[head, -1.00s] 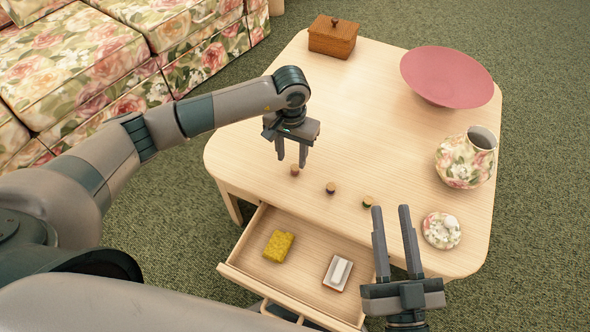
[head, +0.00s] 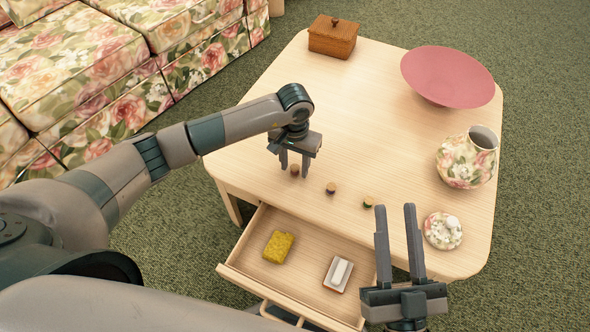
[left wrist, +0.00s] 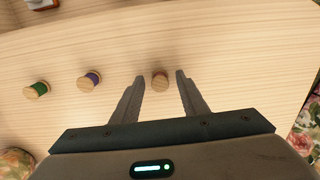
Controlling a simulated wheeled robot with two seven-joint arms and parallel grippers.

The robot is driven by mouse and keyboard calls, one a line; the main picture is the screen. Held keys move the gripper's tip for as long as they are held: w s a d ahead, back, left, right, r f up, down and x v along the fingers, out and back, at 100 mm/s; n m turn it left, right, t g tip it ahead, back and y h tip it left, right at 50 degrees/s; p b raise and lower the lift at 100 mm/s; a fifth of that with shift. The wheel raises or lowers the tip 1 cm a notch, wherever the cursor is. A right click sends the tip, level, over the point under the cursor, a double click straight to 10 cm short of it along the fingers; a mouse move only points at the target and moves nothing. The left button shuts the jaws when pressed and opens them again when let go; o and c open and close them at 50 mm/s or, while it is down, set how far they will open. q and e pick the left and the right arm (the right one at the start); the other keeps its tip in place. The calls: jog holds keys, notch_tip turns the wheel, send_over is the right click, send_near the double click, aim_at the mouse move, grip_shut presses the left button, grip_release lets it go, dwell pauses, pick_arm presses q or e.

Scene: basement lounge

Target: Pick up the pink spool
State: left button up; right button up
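The pink spool (head: 294,169), small with wooden ends, stands on the table near its front edge. In the left wrist view the spool (left wrist: 160,81) is between the tips of my left gripper, with a gap on each side. My left gripper (head: 294,170) is open, pointing down around the spool; whether its tips touch the table I cannot tell. My right gripper (head: 396,212) is open and empty, in front of the table's right part.
A purple spool (left wrist: 89,81) and a green spool (left wrist: 37,91) stand in a row beside it. A pink bowl (head: 447,77), floral vase (head: 467,157) and wooden box (head: 333,36) stand farther off.

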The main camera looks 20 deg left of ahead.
aim_at(298, 166)
dwell(0.3)
pick_arm(q)
grip_shut()
jog(key=shift+r, duration=0.15)
